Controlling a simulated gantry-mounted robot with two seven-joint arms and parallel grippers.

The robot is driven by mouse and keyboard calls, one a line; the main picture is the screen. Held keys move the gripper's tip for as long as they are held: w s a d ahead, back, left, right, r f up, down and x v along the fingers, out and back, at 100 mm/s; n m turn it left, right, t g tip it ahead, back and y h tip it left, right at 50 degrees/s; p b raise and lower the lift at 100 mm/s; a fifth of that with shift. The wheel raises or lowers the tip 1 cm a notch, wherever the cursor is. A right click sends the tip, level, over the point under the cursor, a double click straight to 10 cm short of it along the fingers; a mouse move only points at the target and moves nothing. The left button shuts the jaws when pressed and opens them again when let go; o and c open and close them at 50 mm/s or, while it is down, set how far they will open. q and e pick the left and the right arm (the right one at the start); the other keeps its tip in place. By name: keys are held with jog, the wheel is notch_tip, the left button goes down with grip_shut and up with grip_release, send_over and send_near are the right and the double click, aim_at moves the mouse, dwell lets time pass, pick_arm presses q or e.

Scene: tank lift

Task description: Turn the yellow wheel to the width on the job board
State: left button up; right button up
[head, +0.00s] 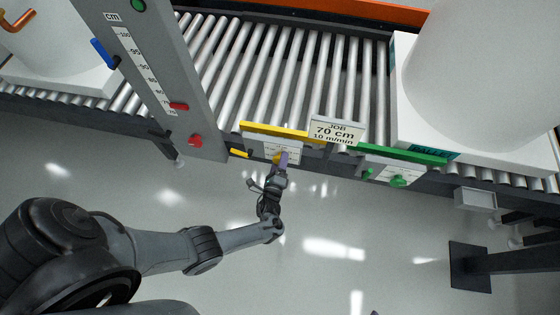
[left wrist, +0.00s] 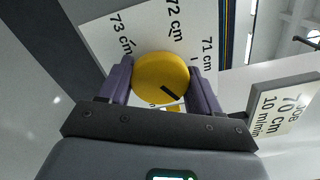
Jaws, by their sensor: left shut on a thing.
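The yellow wheel (left wrist: 160,76) sits on a white dial plate (left wrist: 95,30) marked 73 cm, 72 cm and 71 cm. A dark line on the wheel's face runs toward its lower right. My left gripper (left wrist: 160,90) is shut on the wheel, one purple finger on each side. In the head view my left gripper (head: 283,160) is at the panel under the yellow bar (head: 275,130) and hides most of the wheel. The job board (head: 336,131) reads 70 cm, 10 m/min.
A green-topped panel (head: 402,155) with a green knob (head: 398,181) is to the right. A grey column (head: 150,70) with a cm scale stands left. Behind is a roller conveyor (head: 270,65), with a white tank (head: 480,70) at right. The floor in front is open.

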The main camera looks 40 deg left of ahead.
pick_arm(q)
jog(key=o, duration=1)
jog(key=shift+o, duration=0.2)
jog(key=shift+s, duration=0.1)
jog(key=p+v, duration=0.2)
jog(key=v, duration=0.8)
jog(key=shift+s+d, duration=0.15)
jog(key=shift+s, duration=0.15)
